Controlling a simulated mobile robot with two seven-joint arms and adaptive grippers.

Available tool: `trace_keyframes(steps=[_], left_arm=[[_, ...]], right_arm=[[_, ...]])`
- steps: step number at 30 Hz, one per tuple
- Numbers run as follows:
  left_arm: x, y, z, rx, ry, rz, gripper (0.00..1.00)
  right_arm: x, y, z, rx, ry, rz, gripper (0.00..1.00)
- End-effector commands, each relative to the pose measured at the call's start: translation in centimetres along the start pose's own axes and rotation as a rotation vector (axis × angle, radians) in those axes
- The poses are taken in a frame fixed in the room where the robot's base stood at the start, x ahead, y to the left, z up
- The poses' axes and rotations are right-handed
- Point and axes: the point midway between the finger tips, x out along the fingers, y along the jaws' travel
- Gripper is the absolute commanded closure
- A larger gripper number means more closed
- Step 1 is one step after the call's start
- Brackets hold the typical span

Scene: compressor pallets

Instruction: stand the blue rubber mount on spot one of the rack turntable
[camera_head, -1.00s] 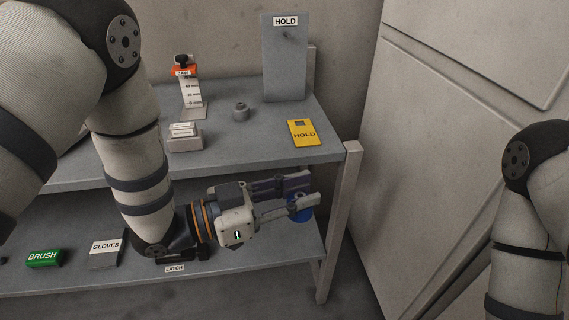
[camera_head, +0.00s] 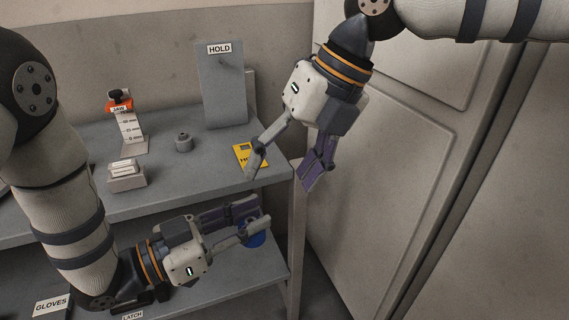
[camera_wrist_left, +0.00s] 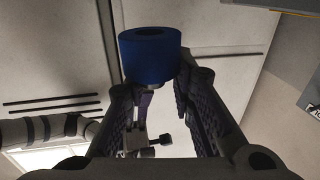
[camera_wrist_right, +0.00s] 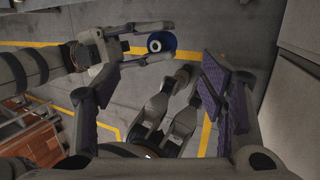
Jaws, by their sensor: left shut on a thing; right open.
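The blue rubber mount (camera_head: 256,240) is a short blue cylinder with a hole in its top, seen clearly in the left wrist view (camera_wrist_left: 150,52). My left gripper (camera_head: 250,222) is shut on it and holds it in front of the shelf unit, at about the height between its two shelves. It also shows in the right wrist view (camera_wrist_right: 160,42), between the left fingers. My right gripper (camera_head: 285,162) is open and empty, pointing down by the right end of the upper shelf, above and right of the left gripper. No rack turntable is seen in these frames.
A GLOVES box (camera_head: 50,305) is below. A large cabinet (camera_head: 390,150) stands right.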

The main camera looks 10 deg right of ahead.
Motion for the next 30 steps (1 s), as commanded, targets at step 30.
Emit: trace_keyframes(steps=[30], left_arm=[[0.0, 0.0, 0.0, 0.0, 0.0, 0.0, 1.0]], right_arm=[[11.8, 0.2, -0.1, 0.003, 0.002, 0.006, 0.52]])
